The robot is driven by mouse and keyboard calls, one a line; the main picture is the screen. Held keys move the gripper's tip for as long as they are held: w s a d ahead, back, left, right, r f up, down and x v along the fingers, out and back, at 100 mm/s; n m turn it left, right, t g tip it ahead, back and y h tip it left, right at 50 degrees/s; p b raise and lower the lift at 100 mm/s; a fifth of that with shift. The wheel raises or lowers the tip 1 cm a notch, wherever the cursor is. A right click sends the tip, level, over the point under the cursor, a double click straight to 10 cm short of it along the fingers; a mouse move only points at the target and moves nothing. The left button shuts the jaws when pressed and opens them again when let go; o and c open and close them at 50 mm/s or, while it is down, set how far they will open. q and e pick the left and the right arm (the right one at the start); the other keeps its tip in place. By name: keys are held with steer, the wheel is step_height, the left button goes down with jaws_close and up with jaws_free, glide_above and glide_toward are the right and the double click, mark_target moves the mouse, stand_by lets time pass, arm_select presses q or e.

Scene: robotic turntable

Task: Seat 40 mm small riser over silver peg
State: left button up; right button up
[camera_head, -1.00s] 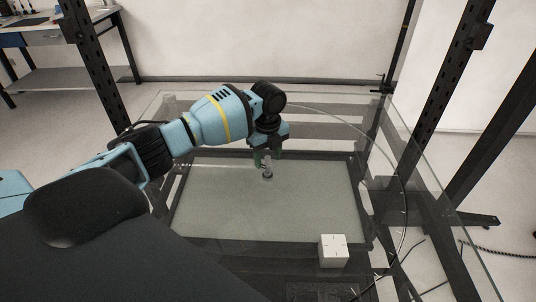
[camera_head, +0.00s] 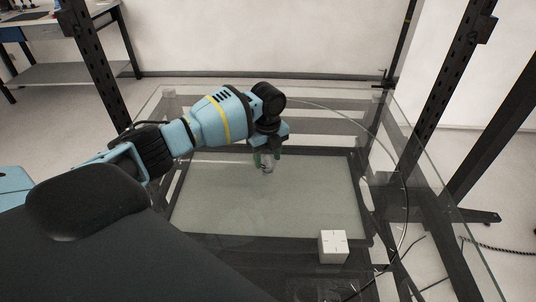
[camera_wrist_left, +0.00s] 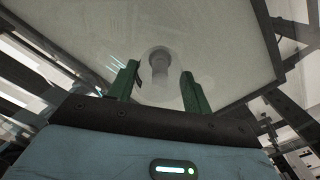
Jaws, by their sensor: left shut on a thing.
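My left gripper (camera_head: 266,166) points down over the pale panel, with its green fingers shut on a clear, round piece that looks like the small riser. In the left wrist view this riser (camera_wrist_left: 175,95) shows as a faint see-through disc between the fingers. A grey cylinder that looks like the silver peg (camera_wrist_left: 159,61) shows within its outline. I cannot tell whether the riser is around the peg or above it. In the head view a small greyish part (camera_head: 267,171) shows at the fingertips, too small to separate riser from peg. My right gripper is not in view.
The pale panel (camera_head: 300,205) lies within a glass-topped dark frame. A white cube (camera_head: 333,247) stands at the front right. A thin cable (camera_head: 403,205) curves along the right side. Dark uprights (camera_head: 448,90) stand right and left. The panel right of my gripper is clear.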

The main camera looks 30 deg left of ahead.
mark_target(268, 155)
arm_select(q)
steer(key=shift+f, duration=0.5)
steer(key=o, duration=1.1)
steer(key=shift+r, duration=0.1)
steer(key=shift+r, duration=3.9)
